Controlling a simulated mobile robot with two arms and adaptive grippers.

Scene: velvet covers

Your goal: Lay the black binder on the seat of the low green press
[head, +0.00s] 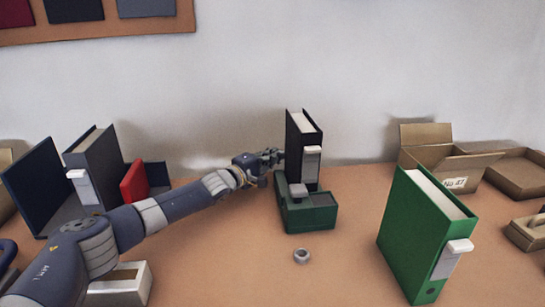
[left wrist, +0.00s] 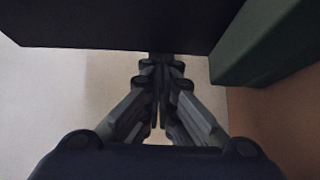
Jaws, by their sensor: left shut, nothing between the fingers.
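The black binder (head: 304,152) stands upright on or in the low green press (head: 310,213), its white label facing front. The press's seat under it is mostly hidden. My left gripper (head: 275,156) is at the binder's left side, shut and empty; in the head view I cannot tell whether it touches the binder. In the left wrist view the gripper's fingers (left wrist: 160,90) are together, the dark binder (left wrist: 120,22) fills the top, and the green press (left wrist: 262,45) shows at upper right. My right gripper is not in view.
A green binder (head: 420,235) stands at right. Cardboard boxes (head: 425,155) are behind it. A grey binder (head: 100,165) and a red book (head: 134,183) stand at left. A small ring (head: 301,256) lies before the press, with bare table around it.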

